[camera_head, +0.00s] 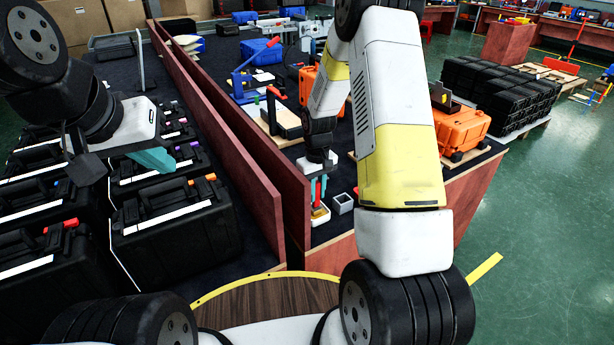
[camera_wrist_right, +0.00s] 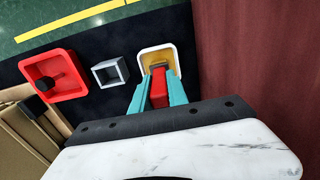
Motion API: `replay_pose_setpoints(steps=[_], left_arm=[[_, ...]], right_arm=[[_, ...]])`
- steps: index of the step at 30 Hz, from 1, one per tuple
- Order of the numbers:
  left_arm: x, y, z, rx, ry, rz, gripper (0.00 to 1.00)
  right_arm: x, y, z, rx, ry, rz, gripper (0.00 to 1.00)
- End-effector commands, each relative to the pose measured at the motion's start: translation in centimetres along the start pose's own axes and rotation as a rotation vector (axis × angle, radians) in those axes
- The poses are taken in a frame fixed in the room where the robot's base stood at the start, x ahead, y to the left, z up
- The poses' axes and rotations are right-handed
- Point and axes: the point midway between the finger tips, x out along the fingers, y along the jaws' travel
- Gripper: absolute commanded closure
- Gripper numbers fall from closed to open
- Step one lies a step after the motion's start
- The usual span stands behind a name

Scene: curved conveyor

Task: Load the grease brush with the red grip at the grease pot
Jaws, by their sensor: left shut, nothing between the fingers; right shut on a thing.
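The grease brush's red grip (camera_wrist_right: 159,90) is between the teal fingers of my right gripper (camera_wrist_right: 162,82) in the right wrist view. In the head view my right gripper (camera_head: 319,188) points down with the red grip in it. The grease pot (camera_wrist_right: 176,54), white-rimmed and yellow inside, lies directly under the brush; it also shows in the head view (camera_head: 320,221). The brush's lower end overlaps the pot's opening; its bristles are hidden, so I cannot tell their depth. My left gripper (camera_head: 152,159) is shut and empty above the black cases at the left.
A small grey square box (camera_wrist_right: 110,72) stands beside the pot, and a red tray (camera_wrist_right: 36,70) lies beyond it. A dark red partition (camera_head: 220,130) runs along the table left of the pot. Black cases (camera_head: 175,230) fill the left side.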

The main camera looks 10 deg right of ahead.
Motion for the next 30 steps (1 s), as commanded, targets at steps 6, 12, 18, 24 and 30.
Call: replay_pose_setpoints(steps=[6, 12, 18, 24, 30], left_arm=[[0.0, 0.0, 0.0, 0.000, 0.000, 0.000, 1.00], [0.0, 0.0, 0.0, 0.000, 0.000, 0.000, 1.00], [0.0, 0.0, 0.0, 0.000, 0.000, 0.000, 1.00], [0.0, 0.0, 0.0, 0.000, 0.000, 0.000, 1.00], [0.0, 0.0, 0.0, 0.000, 0.000, 0.000, 1.00]], right_arm=[[0.1, 0.0, 0.0, 0.000, -0.001, 0.000, 1.00], [0.2, 0.0, 0.1, 0.000, -0.001, -0.001, 1.00], [-0.6, 0.0, 0.0, 0.000, 0.001, 0.000, 1.00], [-2.3, 0.0, 0.0, 0.000, 0.002, 0.001, 1.00], [-3.9, 0.0, -0.1, 0.000, 0.002, 0.001, 1.00]])
